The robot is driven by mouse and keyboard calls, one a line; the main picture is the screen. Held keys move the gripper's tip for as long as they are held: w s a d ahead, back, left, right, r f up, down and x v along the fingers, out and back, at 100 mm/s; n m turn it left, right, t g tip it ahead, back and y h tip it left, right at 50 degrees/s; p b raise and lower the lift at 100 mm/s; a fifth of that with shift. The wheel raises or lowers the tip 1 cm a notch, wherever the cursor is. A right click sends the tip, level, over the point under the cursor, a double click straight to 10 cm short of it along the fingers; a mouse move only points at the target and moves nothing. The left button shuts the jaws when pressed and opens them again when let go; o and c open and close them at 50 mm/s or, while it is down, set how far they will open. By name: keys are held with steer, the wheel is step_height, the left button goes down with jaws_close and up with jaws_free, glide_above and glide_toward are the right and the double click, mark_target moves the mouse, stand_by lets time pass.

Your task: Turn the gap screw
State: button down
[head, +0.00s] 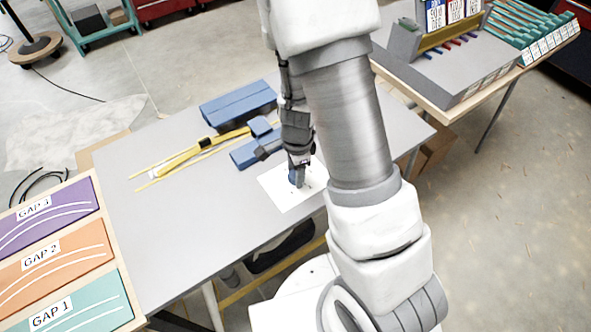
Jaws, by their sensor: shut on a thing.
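My gripper (299,168) points down over a white sheet (275,190) on the grey table. It is shut on a small blue piece (294,177) that shows at its fingertips, just above or on the sheet. I cannot tell whether this piece is the gap screw or its knob. A blue block-like part (243,155) with a dark piece lies just left of the gripper. My arm covers the right part of the sheet and whatever lies behind it.
A long blue box (238,103) and yellow bars (190,155) lie on the table (190,220). Boards marked GAP 1 (85,305), GAP 2 (55,262) and GAP 3 (50,215) stand at left. A second table (455,75) with racks is at upper right. The table's front left is clear.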

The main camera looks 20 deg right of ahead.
stand_by(0.3)
steer(key=shift+c, duration=1.4)
jaws_free()
step_height(320, 180, up, 17)
steer(key=s+p, duration=0.1)
steer(key=p, duration=0.4)
steer(key=shift+r+p, duration=0.2)
steer(key=shift+p, duration=0.15)
steer(key=shift+s+r, duration=0.1)
steer(key=s+r+n+t, duration=0.2)
steer(key=s+r+n, duration=0.4)
steer(key=r+n, duration=0.2)
steer(key=s+r+n+t, duration=0.2)
steer(key=s+r+n, duration=0.4)
steer(key=r+n, duration=0.3)
steer(key=shift+s+d+r+t, duration=0.15)
steer(key=shift+s+r+t, duration=0.2)
steer(key=shift+r, duration=0.6)
